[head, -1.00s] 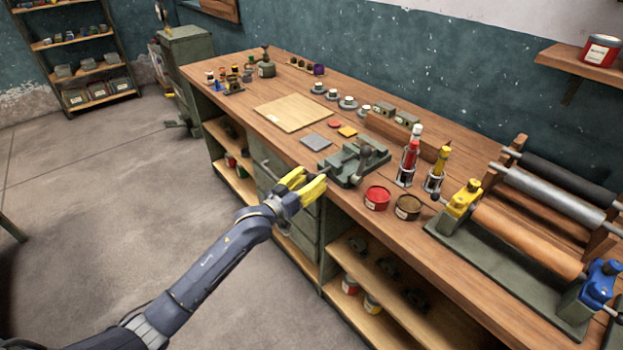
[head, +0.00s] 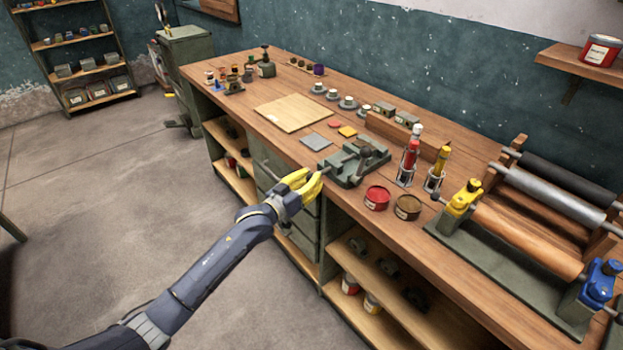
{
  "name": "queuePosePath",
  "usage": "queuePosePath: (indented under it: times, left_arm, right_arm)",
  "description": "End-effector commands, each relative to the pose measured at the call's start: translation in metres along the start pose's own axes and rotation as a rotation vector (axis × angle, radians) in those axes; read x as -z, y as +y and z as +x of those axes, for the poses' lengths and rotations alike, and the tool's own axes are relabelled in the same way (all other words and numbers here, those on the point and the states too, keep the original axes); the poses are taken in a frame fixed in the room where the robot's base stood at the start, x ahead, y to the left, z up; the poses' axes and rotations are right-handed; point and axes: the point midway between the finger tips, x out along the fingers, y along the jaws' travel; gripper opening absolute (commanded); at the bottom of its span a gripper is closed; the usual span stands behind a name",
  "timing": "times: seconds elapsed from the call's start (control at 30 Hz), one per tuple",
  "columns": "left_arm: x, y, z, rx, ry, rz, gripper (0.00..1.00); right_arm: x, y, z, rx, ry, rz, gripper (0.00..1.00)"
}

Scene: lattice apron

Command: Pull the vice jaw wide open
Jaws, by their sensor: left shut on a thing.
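The green-grey vice (head: 372,160) sits at the front edge of the wooden workbench. A grey bar or screw shows along its left part, toward my left gripper (head: 316,181). That gripper has yellow fingers and is at the vice's near left end, just off the bench edge. It is shut on the vice's near end, most likely its jaw handle. The fingers hide the exact contact. The gap between the jaws is too small to judge. My right gripper is not in view.
On the workbench (head: 245,85), a red tin (head: 377,197) and a brown tin (head: 407,207) stand right of the vice, near bottle holders. A grey plate (head: 316,141) and a wooden board (head: 293,112) lie behind left. A roller press (head: 525,235) fills the right end. The floor at left is clear.

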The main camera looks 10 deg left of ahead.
Motion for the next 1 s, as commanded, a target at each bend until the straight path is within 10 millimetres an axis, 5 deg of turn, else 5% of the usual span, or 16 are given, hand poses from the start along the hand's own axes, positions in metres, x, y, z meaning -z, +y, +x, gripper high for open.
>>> queuePosePath:
  times: [0.23, 0.6, 0.9, 0.93, 1.0]
  left_arm:
    - [0.0, -0.001, -0.005, 0.0, 0.0, 0.001, 0.0]
    - [0.002, -0.012, -0.059, 0.0, 0.0, 0.001, 0.0]
    - [0.003, -0.012, -0.061, -0.001, 0.001, 0.0, 0.0]
    - [0.003, -0.012, -0.061, -0.001, 0.001, 0.0, 0.21]
    - [0.003, -0.012, -0.061, -0.001, 0.001, 0.0, 0.29]
  right_arm:
    - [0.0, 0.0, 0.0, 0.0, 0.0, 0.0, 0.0]
    - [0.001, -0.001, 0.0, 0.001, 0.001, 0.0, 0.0]
    - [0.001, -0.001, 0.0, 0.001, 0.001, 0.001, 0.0]
    - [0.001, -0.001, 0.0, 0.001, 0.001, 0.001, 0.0]
    - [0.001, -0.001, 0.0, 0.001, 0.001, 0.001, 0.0]
